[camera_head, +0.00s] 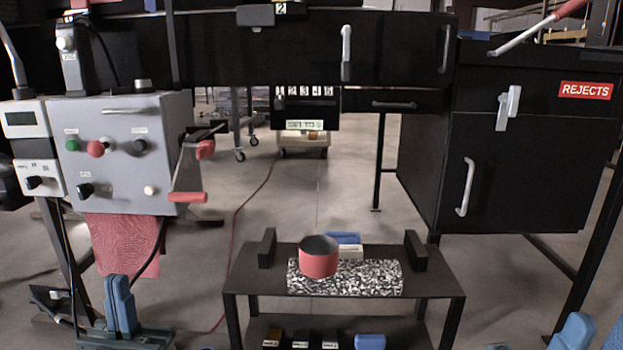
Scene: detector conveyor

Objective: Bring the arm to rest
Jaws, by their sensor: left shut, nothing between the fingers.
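My left gripper (119,290) points up at the bottom left, its two blue fingers together with nothing between them. It is in front of and below the grey control box (130,165), to the left of the low black table (440,283), and appears clear of both. No hand of my right arm can be made out; only rounded blue parts show at the bottom right corner.
A red cup-shaped piece (319,262) sits on a speckled block (345,282) on the low table, between two black uprights. A black cabinet (520,150) with a REJECTS label stands at right. A red-handled crank (188,197) juts from the control box. Open floor shows between.

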